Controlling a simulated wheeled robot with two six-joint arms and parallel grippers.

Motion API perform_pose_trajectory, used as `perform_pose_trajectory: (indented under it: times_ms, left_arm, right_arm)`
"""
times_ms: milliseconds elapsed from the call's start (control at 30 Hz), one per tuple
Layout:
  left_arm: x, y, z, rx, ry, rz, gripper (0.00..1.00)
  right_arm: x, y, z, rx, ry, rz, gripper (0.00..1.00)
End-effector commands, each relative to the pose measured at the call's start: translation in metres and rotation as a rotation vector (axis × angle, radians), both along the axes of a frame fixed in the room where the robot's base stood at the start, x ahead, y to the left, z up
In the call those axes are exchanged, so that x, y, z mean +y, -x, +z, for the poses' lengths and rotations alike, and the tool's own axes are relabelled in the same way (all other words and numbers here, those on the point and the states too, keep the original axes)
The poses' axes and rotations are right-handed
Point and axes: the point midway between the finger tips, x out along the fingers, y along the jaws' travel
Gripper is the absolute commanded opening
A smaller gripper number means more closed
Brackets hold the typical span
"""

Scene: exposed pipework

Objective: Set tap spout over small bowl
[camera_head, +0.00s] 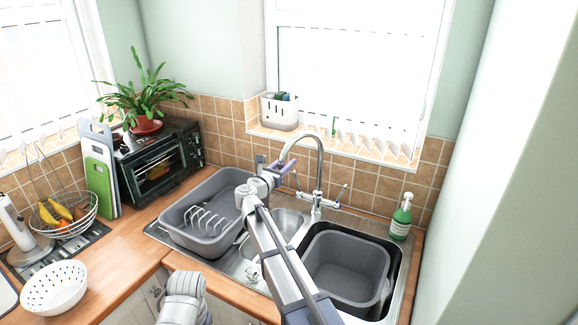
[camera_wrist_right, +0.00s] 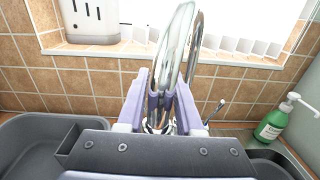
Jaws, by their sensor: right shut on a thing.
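The chrome tap (camera_head: 319,160) rises behind the sink, with a tall curved spout that bends to the left. The spout also shows in the right wrist view (camera_wrist_right: 178,45). My right gripper (camera_head: 282,169) is shut on the spout near its hanging end; its purple fingers (camera_wrist_right: 161,100) stand on either side of it in the wrist view. The small bowl (camera_head: 289,221) is the steel basin in the middle of the sink, partly hidden by my right arm. The spout end is at the back of this basin, toward the left tub; its exact overhang is unclear. My left gripper is not in view.
A grey tub with a rack (camera_head: 208,210) stands left of the small bowl. Another grey tub (camera_head: 346,268) sits in the right basin. A green soap bottle (camera_head: 401,219) stands at the right. The tiled wall and window sill are close behind the tap.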

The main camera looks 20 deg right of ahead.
Motion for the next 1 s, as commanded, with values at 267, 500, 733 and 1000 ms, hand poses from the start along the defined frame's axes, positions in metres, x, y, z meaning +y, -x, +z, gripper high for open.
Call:
perform_pose_trajectory:
  times_ms: [267,500,733,1000]
  left_arm:
    - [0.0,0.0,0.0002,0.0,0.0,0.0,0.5]
    - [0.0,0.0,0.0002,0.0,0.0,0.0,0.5]
    - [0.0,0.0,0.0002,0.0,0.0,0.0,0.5]
    - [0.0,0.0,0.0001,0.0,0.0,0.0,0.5]
  right_arm:
    - [0.0003,-0.0043,0.0004,0.002,0.003,0.001,0.0]
    - [0.0,-0.0042,0.0005,0.002,0.003,0.001,0.0]
    - [-0.0001,-0.004,0.0004,0.001,0.002,0.0,0.54]
    - [0.0002,-0.0037,0.0002,0.001,0.001,0.0,0.64]
